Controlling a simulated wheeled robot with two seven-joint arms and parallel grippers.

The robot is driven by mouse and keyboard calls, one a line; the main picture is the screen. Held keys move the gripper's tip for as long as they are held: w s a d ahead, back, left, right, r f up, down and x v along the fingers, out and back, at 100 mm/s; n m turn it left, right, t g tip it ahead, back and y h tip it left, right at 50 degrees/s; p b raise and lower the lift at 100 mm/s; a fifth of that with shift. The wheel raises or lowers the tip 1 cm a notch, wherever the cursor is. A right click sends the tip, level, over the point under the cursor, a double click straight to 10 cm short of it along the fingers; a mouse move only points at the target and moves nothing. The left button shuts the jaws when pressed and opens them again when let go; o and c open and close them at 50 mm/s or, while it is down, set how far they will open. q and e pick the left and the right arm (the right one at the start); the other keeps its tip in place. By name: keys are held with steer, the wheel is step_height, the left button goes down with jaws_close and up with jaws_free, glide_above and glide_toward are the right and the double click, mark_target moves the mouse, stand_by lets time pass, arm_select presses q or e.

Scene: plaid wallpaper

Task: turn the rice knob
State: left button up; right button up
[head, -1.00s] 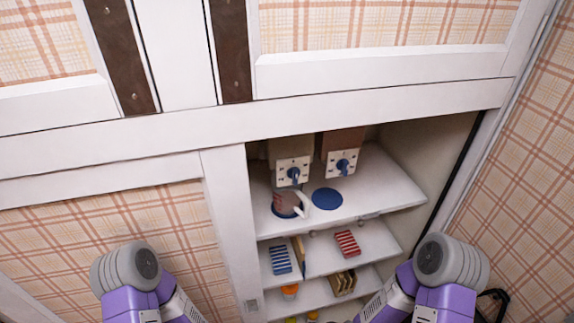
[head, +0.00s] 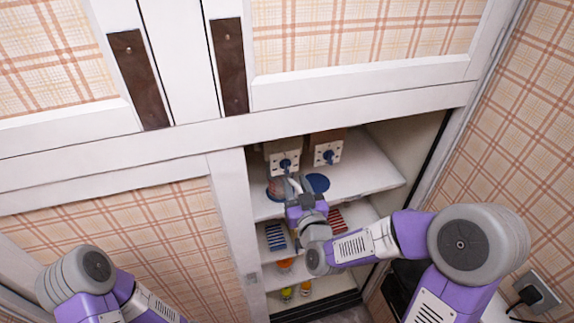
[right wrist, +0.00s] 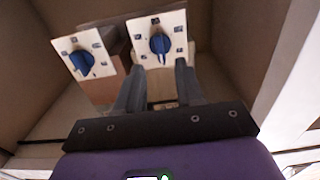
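Two dispensers with white square plates and blue knobs hang under the cabinet top. The left knob (head: 285,163) and right knob (head: 328,156) show in the head view; which is rice I cannot tell, as the plate icons are too small. My right gripper (head: 294,184) is just below and in front of the left knob. In the right wrist view its two fingers (right wrist: 158,78) are apart and empty, with one blue knob (right wrist: 160,43) ahead of them, apparently not touching. The other knob (right wrist: 82,62) is to the left. My left gripper is out of view.
A mug (head: 274,188) stands below the left dispenser, partly hidden by my right gripper. A blue disc (head: 317,183) lies on the shelf (head: 377,180) below the right dispenser. Lower shelves hold striped boxes (head: 276,236) and small jars. The cabinet's side wall is close on the right.

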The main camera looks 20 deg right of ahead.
mark_target(288, 169)
steer(key=shift+w+a+p, duration=0.15)
steer(key=shift+w+p, duration=0.8)
steer(key=shift+w, duration=2)
jaws_close()
